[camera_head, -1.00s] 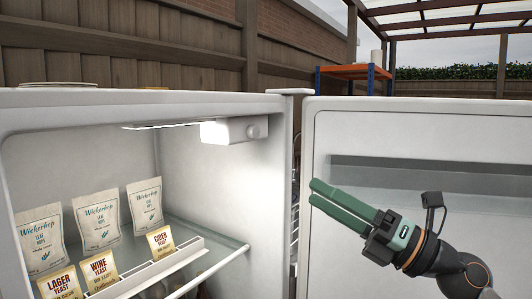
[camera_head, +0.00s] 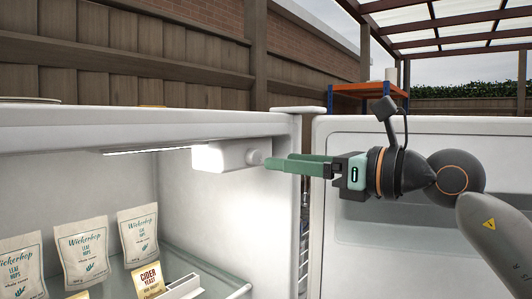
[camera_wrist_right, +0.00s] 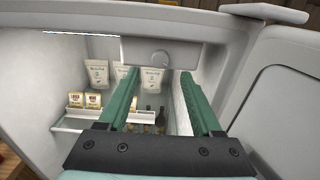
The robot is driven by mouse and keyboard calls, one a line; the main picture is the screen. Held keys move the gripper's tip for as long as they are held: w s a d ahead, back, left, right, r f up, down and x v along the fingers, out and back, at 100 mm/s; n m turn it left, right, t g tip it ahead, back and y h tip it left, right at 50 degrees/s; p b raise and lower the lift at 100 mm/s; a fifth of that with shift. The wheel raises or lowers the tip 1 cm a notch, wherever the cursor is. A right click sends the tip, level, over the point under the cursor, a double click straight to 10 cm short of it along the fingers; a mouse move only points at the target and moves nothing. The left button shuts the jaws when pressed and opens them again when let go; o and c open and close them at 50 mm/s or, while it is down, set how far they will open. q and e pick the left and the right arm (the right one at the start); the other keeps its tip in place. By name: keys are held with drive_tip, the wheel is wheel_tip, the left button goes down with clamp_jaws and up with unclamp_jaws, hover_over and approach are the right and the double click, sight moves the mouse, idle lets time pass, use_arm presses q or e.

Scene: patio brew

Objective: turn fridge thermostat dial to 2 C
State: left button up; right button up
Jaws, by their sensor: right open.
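The thermostat dial (camera_head: 254,157) is a small round white knob on the end of the white thermostat housing (camera_head: 218,158), under the fridge ceiling. In the right wrist view the dial (camera_wrist_right: 161,58) shows beyond and between the two fingers. My right gripper (camera_head: 268,164) is open, with its green fingers pointing left and their tips close to the dial. In the right wrist view the right gripper (camera_wrist_right: 160,76) has nothing between its fingers. I cannot tell whether the tips touch the dial. No dial markings are readable. My left gripper is not in view.
The open fridge door (camera_head: 425,215) stands to the right. Hops pouches (camera_head: 82,253) and a cider yeast packet (camera_head: 148,280) stand on the shelf below. The lit strip (camera_head: 150,151) runs along the ceiling beside the housing. An orange shelf unit (camera_head: 370,91) stands behind.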

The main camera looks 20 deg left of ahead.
sight(257, 159)
drive_tip(key=p+x, duration=0.1)
drive_tip(key=x, duration=0.4)
drive_tip(key=shift+w+a, duration=0.1)
drive_tip(key=shift+a, duration=0.2)
clamp_jaws()
